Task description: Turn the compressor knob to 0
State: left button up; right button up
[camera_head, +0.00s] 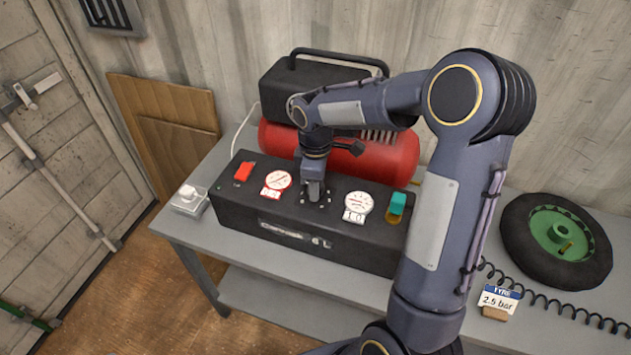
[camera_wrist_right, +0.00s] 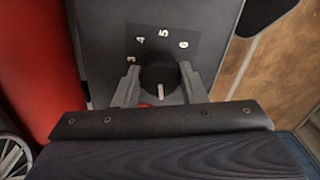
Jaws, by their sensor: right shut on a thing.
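The compressor (camera_head: 345,235) is a black control box with a red tank (camera_head: 390,155) behind it, standing on a grey table. Its black knob (camera_wrist_right: 160,75) sits between two gauges on the top panel. In the right wrist view a dial plate with the numbers 3, 4, 5 and 6 shows around the knob, and a pale pointer mark on the knob faces the gripper side. The 0 mark is hidden. My right gripper (camera_head: 314,192) reaches down onto the panel and is shut on the knob (camera_wrist_right: 158,88), one finger on each side. My left gripper is out of view.
A tyre (camera_head: 556,240), a coiled hose and a "2.5 bar" card (camera_head: 499,299) lie at right. A small clear box (camera_head: 189,199) stands at the left table corner.

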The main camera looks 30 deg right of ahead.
jog(key=n+p, duration=0.1)
jog(key=n, duration=0.5)
jog(key=shift+n, duration=0.3)
dwell(0.4)
jog(key=o, duration=1)
notch_tip(320, 180, up, 8)
jog(key=shift+f+b, duration=0.1)
jog(key=shift+b, duration=0.3)
